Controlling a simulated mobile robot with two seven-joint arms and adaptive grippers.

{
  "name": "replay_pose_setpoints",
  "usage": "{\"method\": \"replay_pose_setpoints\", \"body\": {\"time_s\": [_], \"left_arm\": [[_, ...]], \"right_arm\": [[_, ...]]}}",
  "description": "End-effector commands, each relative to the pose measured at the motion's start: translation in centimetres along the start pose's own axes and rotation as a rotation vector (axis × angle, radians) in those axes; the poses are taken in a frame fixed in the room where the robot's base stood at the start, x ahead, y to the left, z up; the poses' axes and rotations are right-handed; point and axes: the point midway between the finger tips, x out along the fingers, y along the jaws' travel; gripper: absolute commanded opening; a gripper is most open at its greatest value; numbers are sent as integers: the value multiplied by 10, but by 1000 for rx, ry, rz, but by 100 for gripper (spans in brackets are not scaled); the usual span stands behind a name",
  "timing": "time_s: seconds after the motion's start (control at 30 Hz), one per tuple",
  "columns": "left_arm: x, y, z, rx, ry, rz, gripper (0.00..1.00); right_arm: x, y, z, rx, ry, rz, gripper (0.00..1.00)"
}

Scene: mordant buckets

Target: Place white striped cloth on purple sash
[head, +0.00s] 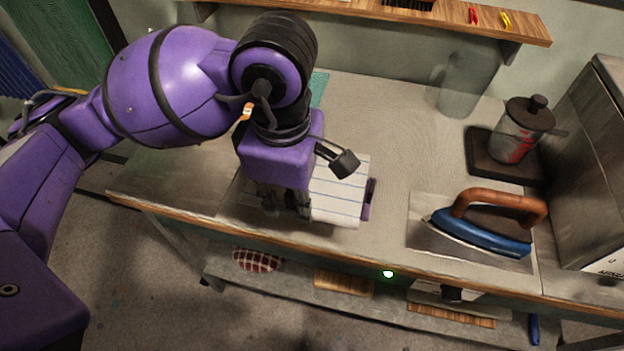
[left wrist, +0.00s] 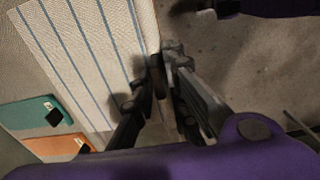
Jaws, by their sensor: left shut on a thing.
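The white striped cloth (head: 340,190) is pale with thin blue lines and lies at the front part of the worktop; it fills much of the left wrist view (left wrist: 85,60). The purple sash (head: 370,200) shows only as a narrow strip at the cloth's right edge; the rest of it is hidden. My left gripper (head: 290,208) points down at the cloth's left front side. In the left wrist view its fingers (left wrist: 164,56) are together on the cloth's edge. My right gripper is in neither view.
A blue iron (head: 475,236) with a wooden handle stands to the right on the worktop (head: 400,130). A pot (head: 515,140) on a dark base and a clear glass jar (head: 462,85) stand behind it. Teal (left wrist: 45,113) and orange (left wrist: 58,146) pieces lie beyond the cloth.

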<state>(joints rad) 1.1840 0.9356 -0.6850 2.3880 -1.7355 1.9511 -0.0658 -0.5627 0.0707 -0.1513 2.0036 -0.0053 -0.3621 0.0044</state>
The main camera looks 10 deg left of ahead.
Motion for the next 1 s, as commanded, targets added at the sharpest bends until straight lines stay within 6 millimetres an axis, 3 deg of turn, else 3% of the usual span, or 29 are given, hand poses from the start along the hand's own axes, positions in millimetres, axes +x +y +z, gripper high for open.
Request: {"method": "replay_pose_setpoints", "body": {"time_s": [0.2, 0.33, 0.57, 0.77, 1.0], "left_arm": [[38, 32, -17, -5, 1, -7, 0], [51, 43, -21, -2, 1, -4, 0], [64, 53, -26, -2, 1, -3, 0], [94, 53, -27, -1, 1, -4, 0], [95, 54, -26, 0, 1, -1, 0]], "right_arm": [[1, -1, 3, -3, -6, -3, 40], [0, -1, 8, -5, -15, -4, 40], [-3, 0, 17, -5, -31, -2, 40], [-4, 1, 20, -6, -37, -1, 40], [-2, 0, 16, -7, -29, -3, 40]]}}
